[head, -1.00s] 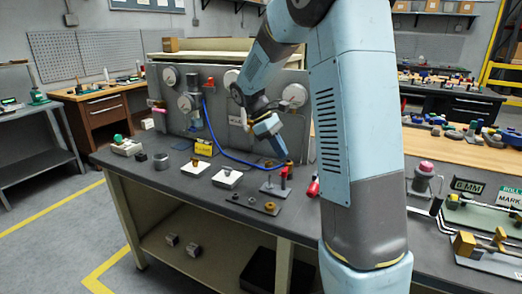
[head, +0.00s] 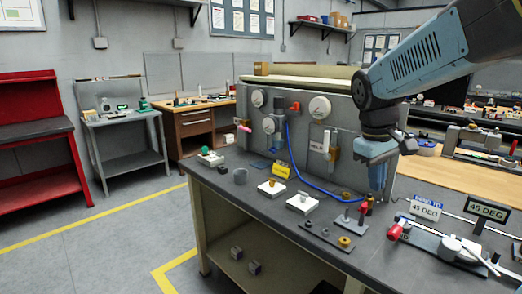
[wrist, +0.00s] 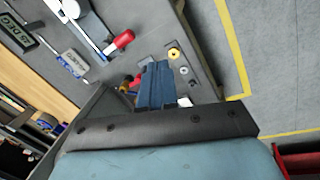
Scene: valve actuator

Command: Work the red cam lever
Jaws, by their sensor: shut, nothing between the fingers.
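A small upright red piece (head: 363,209), which looks like the cam lever, stands by a grey plate with nuts on the workbench. In the wrist view, red parts (wrist: 136,80) show just left of my fingers, partly hidden. My gripper (head: 377,192) points down above and slightly right of the red piece in the head view. In the wrist view my gripper (wrist: 157,64) has its blue fingers together with nothing between them. I cannot tell whether it touches the red piece.
A tubing bender with a red-tipped handle (head: 398,229) lies to the right, beside a "45 DEG" sign (head: 487,208). A grey panel (head: 345,118) with gauges and a blue hose (head: 306,180) stands behind. White blocks (head: 302,203) sit to the left.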

